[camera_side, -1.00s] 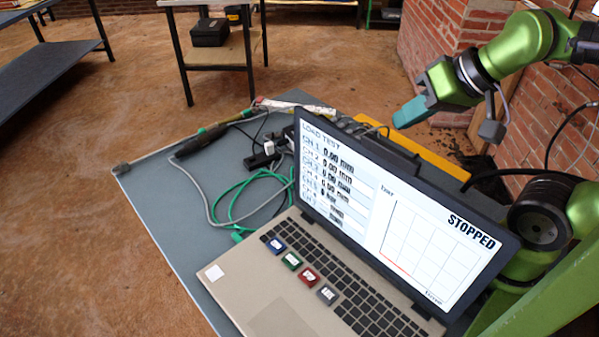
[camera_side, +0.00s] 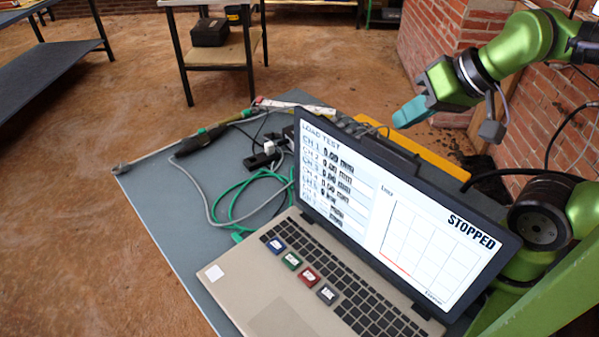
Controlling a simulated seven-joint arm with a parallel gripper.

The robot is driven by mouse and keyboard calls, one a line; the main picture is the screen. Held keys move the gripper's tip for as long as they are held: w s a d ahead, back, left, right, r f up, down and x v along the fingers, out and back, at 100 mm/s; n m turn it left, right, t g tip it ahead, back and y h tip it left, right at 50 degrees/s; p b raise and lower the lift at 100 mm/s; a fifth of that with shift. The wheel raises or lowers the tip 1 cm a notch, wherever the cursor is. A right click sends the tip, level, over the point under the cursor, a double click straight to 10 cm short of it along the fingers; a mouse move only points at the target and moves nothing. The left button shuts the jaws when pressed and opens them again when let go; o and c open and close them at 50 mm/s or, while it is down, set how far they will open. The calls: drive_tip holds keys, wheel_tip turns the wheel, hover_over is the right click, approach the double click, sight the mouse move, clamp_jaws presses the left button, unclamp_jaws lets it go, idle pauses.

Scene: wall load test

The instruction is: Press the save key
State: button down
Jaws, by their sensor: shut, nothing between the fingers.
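An open laptop (camera_side: 235,302) stands on the grey table. Its keyboard carries four coloured keys in a slanting row: blue (camera_side: 276,245), green (camera_side: 291,261), red (camera_side: 309,275) and grey (camera_side: 327,294). Their labels are too small to read surely, so I cannot tell for certain which is the save key. The screen (camera_side: 420,235) shows "LOAD TEST", channel rows, an empty-looking graph and "STOPPED". My gripper (camera_side: 410,112) is shut and empty, with teal fingertips pointing left and down. It hangs above and behind the laptop screen, well apart from the keys.
The upright laptop lid stands between my gripper and the keyboard. Green and grey cables (camera_side: 236,190) and a black power strip (camera_side: 262,160) lie left of the screen. A yellow strip (camera_side: 440,161) runs behind the laptop. A brick wall (camera_side: 545,130) stands at right.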

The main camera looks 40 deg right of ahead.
idle(0.3)
drive_tip(key=w+a+r+n, duration=0.2)
drive_tip(key=a+r+n, duration=0.2)
drive_tip(key=a+n, duration=0.45)
drive_tip(key=n+g+h, duration=0.3)
drive_tip(key=g+h, duration=0.6)
drive_tip(key=h, duration=0.2)
hover_over(324, 298)
wheel_tip(324, 298, down, 16)
drive_tip(key=shift+r, duration=0.15)
drive_tip(key=shift+w, duration=0.1)
drive_tip(key=shift+f, duration=4.4)
drive_tip(key=shift+f, duration=0.1)
